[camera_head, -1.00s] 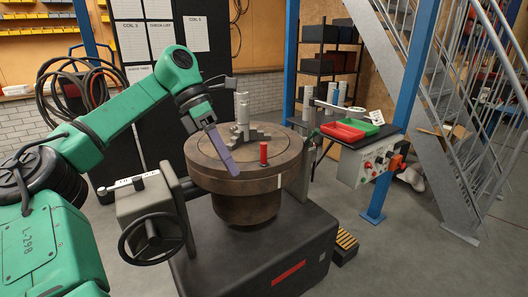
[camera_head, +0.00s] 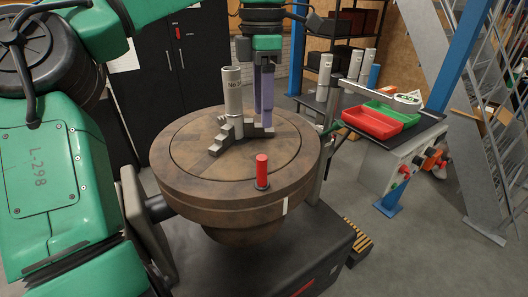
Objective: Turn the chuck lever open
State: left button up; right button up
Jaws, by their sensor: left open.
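A red upright handle (camera_head: 262,172) with a dark base stands near the front rim of the round brown turntable (camera_head: 185,180). It looks like the chuck lever, though no label shows. At the turntable's middle, the grey stepped chuck jaws (camera_head: 217,145) surround a silver cylinder (camera_head: 233,100) marked "No." and a digit. My right gripper is out of view.
A grey arm-like bar (camera_head: 375,92) reaches above the trays. A blue post (camera_head: 456,55) and metal stairs (camera_head: 490,130) stand further right.

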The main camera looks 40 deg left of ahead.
pick_arm(q)
jog(key=b, duration=0.1)
send_over(262, 166)
notch_tip(262, 166, down, 6)
jog(key=shift+w+a+r, duration=0.1)
jog(key=shift+a+r, duration=0.05)
jog(key=shift+r, duration=0.1)
jog(key=f, duration=0.7)
jog(key=shift+w+a+f+b, duration=0.2)
jog(key=shift+w+a+b, duration=0.15)
jog(key=shift+w+b, duration=0.05)
jog(key=shift+d+f, duration=0.1)
jog(key=shift+f, duration=0.15)
grip_shut()
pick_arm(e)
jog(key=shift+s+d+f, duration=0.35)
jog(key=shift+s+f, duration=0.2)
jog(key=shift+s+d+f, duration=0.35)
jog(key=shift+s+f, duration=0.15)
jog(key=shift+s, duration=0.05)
pick_arm(q)
jog(key=shift+r, duration=0.15)
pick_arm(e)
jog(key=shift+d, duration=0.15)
